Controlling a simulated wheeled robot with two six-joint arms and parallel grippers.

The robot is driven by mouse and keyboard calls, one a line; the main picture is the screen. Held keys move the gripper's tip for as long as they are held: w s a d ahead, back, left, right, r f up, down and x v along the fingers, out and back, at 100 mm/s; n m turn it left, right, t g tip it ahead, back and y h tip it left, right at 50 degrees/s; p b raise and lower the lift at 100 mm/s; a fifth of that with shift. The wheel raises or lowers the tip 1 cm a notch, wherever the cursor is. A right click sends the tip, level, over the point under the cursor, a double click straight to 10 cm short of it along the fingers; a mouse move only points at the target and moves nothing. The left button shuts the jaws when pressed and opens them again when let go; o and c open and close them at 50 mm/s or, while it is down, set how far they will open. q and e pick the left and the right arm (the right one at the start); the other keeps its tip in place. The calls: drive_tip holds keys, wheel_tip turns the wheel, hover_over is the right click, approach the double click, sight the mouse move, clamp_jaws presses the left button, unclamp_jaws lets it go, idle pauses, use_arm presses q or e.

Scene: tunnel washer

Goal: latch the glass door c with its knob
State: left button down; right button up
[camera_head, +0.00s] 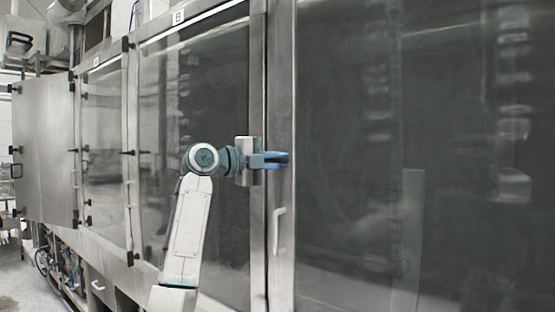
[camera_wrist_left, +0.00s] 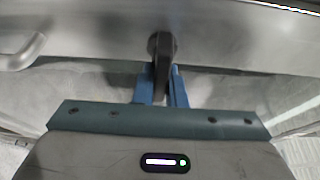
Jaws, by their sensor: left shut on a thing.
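A large glass door (camera_head: 350,120) with a metal frame fills the right side of the head view. I take it to be door c, as the door to its left carries a "B" label; no letter shows on it. My left gripper (camera_head: 280,159) is at this door's left frame edge, its blue fingers pointing right. In the left wrist view a black knob (camera_wrist_left: 162,46) sits on the metal frame, and the left gripper (camera_wrist_left: 161,88) is shut on its dark lever between the blue fingers. In the head view the gripper hides the knob. My right gripper is not in view.
A pale metal pull handle (camera_head: 279,231) stands out from the door frame below the gripper; it also shows in the left wrist view (camera_wrist_left: 24,52). Glass door B (camera_head: 220,75) is to the left. Further left, a metal panel door (camera_head: 45,150) stands open outward.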

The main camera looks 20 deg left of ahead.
use_arm(q)
drive_tip(key=shift+a+r, duration=0.1)
drive_tip(key=shift+r, duration=0.1)
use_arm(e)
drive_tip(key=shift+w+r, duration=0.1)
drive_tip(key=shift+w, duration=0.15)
use_arm(q)
drive_tip(key=c, duration=1.7)
unclamp_jaws()
drive_tip(key=shift+o, duration=1.1)
drive_tip(key=shift+w+f, duration=0.1)
drive_tip(key=shift+w+a+f, duration=0.15)
drive_tip(key=shift+s+a, duration=0.1)
drive_tip(key=shift+s, duration=0.15)
drive_tip(key=b+v, duration=0.4)
drive_tip(key=v, duration=0.6)
drive_tip(key=shift+a, duration=0.2)
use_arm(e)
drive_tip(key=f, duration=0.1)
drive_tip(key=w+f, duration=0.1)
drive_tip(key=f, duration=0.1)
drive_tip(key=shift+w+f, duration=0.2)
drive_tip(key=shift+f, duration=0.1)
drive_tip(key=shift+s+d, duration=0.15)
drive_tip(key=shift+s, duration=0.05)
